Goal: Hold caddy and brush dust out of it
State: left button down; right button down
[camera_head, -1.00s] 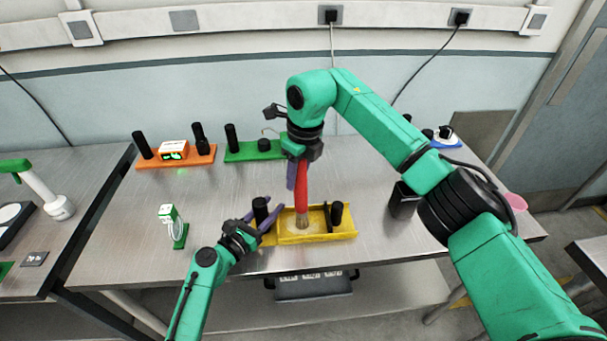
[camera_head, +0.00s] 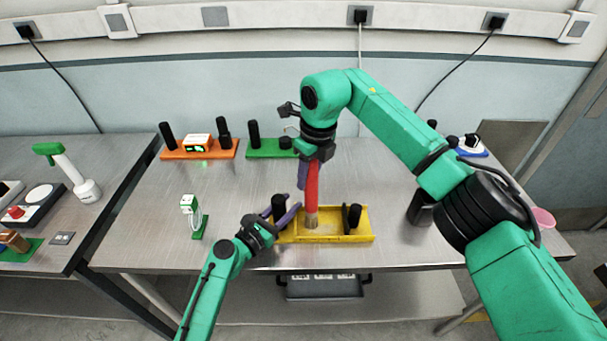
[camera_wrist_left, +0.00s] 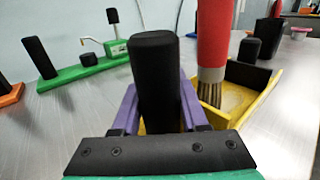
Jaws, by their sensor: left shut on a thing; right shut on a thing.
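The yellow caddy (camera_head: 330,239) sits on the metal table near its front edge, with a black post at each end. My left gripper (camera_head: 281,217) is shut on the caddy's left black post (camera_wrist_left: 158,80), its purple fingers on either side of it. My right gripper (camera_head: 307,176) is shut on the red brush (camera_head: 312,184), which hangs nearly upright over the caddy. The brush's bristles (camera_wrist_left: 211,93) point down into the caddy's tray. A pale patch of dust (camera_wrist_left: 236,99) shows on the tray floor by the bristles. Whether the bristles touch the floor is hard to tell.
An orange module (camera_head: 200,153) and a green module (camera_head: 268,152) with black posts stand behind the caddy. A small green-and-white stand (camera_head: 196,222) is to its left. A black cup (camera_head: 420,208) stands to the right. Bare table lies between them.

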jog(key=shift+s+d, duration=0.9)
jog(key=shift+d, duration=2.25)
jog(key=shift+a, duration=4)
jog(key=shift+d, duration=3.95)
jog(key=shift+w+a+f, duration=0.1)
jog(key=shift+w+a, duration=0.2)
jog(key=shift+a, duration=0.4)
jog(key=shift+w+a+r, duration=0.1)
jog(key=shift+w+a, duration=0.15)
jog(key=shift+a, duration=0.45)
jog(key=shift+w+a+f, duration=0.1)
jog(key=shift+w+a, duration=0.2)
jog(key=shift+a, duration=0.4)
jog(key=a, duration=0.3)
jog(key=shift+a, duration=0.3)
